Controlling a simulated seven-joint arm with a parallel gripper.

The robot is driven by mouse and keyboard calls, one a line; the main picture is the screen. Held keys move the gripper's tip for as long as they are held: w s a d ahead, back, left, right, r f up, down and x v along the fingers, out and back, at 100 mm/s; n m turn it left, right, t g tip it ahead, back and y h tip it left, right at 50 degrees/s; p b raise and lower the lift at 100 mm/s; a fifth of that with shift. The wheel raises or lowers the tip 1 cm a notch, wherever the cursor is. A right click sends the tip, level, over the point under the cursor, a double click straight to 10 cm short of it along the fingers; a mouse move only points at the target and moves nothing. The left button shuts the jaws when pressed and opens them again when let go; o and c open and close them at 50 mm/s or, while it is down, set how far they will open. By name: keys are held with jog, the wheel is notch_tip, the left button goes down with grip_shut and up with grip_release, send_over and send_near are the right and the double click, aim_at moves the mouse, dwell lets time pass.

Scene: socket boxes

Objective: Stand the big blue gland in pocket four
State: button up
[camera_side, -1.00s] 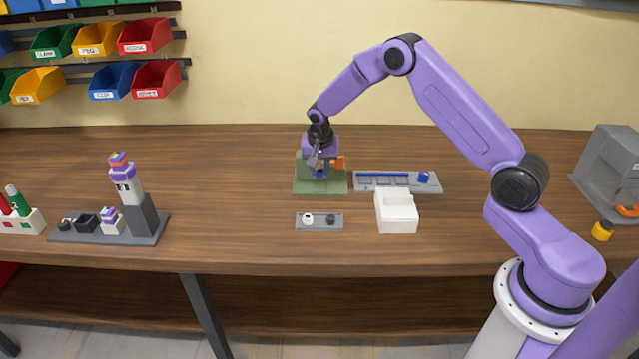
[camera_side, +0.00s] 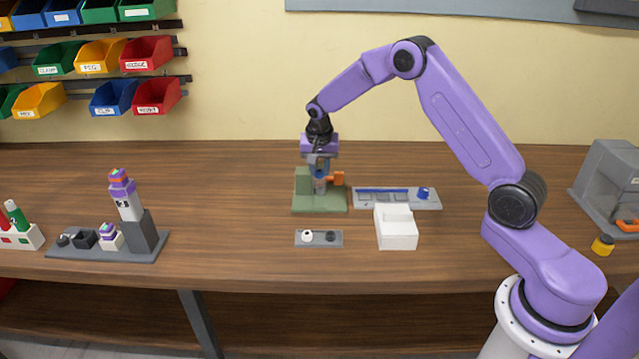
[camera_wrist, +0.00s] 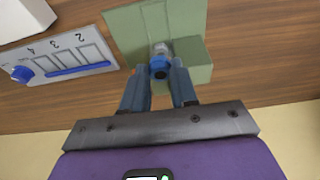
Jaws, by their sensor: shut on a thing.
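My gripper (camera_side: 320,180) points down over the green fixture (camera_side: 320,202), its fingers shut on a blue gland with a grey end. The gland (camera_wrist: 159,66) shows between the fingertips in the wrist view, in front of the green block; I cannot tell whether it still touches the fixture. The grey pocket tray (camera_side: 433,203) lies right of the fixture. In the wrist view the tray (camera_wrist: 106,68) bears the numbers 2, 3 and 4, with pocket four (camera_wrist: 45,64) near its left end. Another blue round piece (camera_wrist: 22,73) stands at that end.
A white open box (camera_side: 397,238) stands in front of the tray. A small grey plate (camera_side: 319,239) with a white and a dark piece lies in front of the fixture. A tower stand (camera_side: 145,232) is far left.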

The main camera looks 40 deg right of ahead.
notch_tip(320, 180, up, 8)
jog(key=shift+f, duration=0.15)
jog(key=s+d, duration=1.6)
jog(key=d, duration=0.3)
jog(key=shift+s+a+f+x, duration=0.15)
jog(key=shift+s+a+x, duration=0.3)
jog(key=shift+x, duration=2.15)
jog(key=shift+s+a+f+x, duration=0.15)
jog(key=shift+s+a+x, duration=0.25)
jog(key=shift+x, duration=2.25)
jog(key=shift+s+a+f+x, duration=0.15)
jog(key=shift+s+a+x, duration=0.25)
jog(key=shift+x, duration=2.2)
jog(key=shift+a+f, duration=0.1)
jog(key=o, duration=1.3)
